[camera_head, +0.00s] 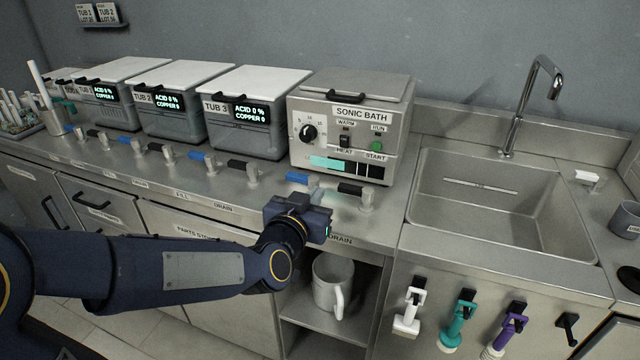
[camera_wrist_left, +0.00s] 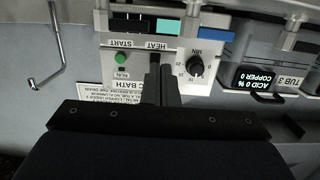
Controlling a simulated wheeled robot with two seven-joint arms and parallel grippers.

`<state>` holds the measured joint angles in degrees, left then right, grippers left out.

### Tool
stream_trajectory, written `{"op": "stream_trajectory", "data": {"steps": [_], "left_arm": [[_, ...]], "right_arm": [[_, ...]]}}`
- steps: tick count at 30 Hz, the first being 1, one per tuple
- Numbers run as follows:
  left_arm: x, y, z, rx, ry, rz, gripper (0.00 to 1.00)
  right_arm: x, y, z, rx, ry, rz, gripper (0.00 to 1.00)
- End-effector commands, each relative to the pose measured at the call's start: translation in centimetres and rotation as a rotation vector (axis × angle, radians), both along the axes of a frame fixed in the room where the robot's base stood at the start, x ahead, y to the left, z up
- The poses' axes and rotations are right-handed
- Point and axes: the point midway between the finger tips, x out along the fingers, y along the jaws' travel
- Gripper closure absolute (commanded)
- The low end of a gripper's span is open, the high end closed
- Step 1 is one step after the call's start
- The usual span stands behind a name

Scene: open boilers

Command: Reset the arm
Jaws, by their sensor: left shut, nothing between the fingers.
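My left arm comes in from the left in the head view. Its gripper (camera_head: 316,196) is in front of the sonic bath (camera_head: 350,120), near the counter's front edge. In the left wrist view the fingers (camera_wrist_left: 161,85) are together, with nothing held between them, and the sonic bath's panel (camera_wrist_left: 135,55) lies beyond them, upside down. The panel has a dial, a green button and a lit cyan bar. Blue and black valve handles (camera_head: 356,189) stand on the counter close to the gripper. My right gripper does not show.
Several tubs with lids, among them tub 3 (camera_head: 258,110), stand along the counter to the left. A sink (camera_head: 505,205) with a tall faucet (camera_head: 540,85) is on the right. Coloured handled tools (camera_head: 458,320) hang below the sink.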

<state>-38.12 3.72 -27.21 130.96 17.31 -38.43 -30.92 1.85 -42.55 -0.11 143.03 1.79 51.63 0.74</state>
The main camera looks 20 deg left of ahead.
Motion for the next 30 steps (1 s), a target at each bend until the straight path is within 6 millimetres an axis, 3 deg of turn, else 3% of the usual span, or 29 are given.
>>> {"op": "stream_trajectory", "data": {"steps": [14, 19, 23, 30], "left_arm": [[-0.2, 0.0, 0.0, 0.0, 0.0, 0.0, 1.0], [-1.3, 0.5, 0.6, -0.062, 0.063, -0.032, 1.0], [-4.7, 0.9, 1.6, -0.19, 0.218, -0.113, 1.0], [-16.1, 1.2, 2.6, -0.344, 0.613, -0.206, 1.0]], "right_arm": [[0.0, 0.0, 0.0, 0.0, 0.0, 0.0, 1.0], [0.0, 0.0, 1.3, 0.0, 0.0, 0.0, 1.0], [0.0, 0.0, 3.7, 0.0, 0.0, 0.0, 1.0], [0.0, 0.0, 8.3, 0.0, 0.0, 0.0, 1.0]]}}
